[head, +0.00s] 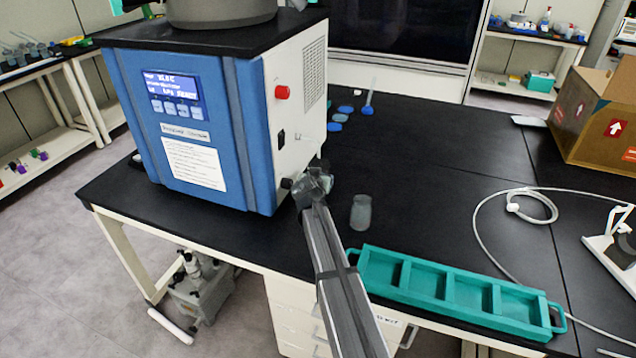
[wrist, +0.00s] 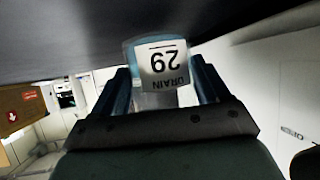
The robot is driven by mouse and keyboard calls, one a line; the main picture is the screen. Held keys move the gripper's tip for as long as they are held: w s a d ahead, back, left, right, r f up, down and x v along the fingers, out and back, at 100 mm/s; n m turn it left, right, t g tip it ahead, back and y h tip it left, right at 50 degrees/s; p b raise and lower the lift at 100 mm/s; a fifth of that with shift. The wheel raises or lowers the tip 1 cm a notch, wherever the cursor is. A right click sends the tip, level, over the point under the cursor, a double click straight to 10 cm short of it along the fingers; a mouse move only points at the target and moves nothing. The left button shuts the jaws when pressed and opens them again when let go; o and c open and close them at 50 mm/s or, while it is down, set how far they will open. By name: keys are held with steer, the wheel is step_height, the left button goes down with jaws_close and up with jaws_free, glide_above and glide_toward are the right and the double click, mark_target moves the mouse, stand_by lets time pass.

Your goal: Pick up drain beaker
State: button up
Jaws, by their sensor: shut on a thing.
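A greyish glass jar (head: 361,213) stands on the black bench (head: 440,170) just right of my gripper. A teal tray (head: 445,292) with several compartments lies at the front edge. A white cable (head: 476,225) curls at right, near a cardboard box (head: 598,118). The bench middle is clear.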

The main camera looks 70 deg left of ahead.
steer(key=shift+r, duration=0.75)
steer(key=s+d, duration=0.3)
steer(key=d, duration=0.1)
steer(key=s+d, duration=0.3)
steer(key=d, duration=0.2)
steer(key=s+d, duration=0.3)
steer(key=d, duration=0.2)
steer(key=shift+s, duration=0.15)
steer(key=shift+d+r, duration=0.2)
steer(key=shift+d, duration=0.3)
steer(key=w+d+r, duration=0.4)
steer(key=w+d, duration=0.2)
steer(key=w, duration=0.1)
steer(key=w+d+r, duration=0.5)
steer(key=w, duration=0.3)
steer(key=shift+d+n+g, duration=0.3)
steer(key=shift+d, duration=0.1)
steer(key=w+f, duration=0.2)
steer(key=f, duration=0.1)
steer(key=w+f, duration=0.2)
steer(key=f, duration=0.2)
steer(key=w+f, duration=0.2)
steer(key=f, duration=0.1)
steer(key=shift+w+d+f, duration=0.15)
steer(key=shift+d+f, duration=0.1)
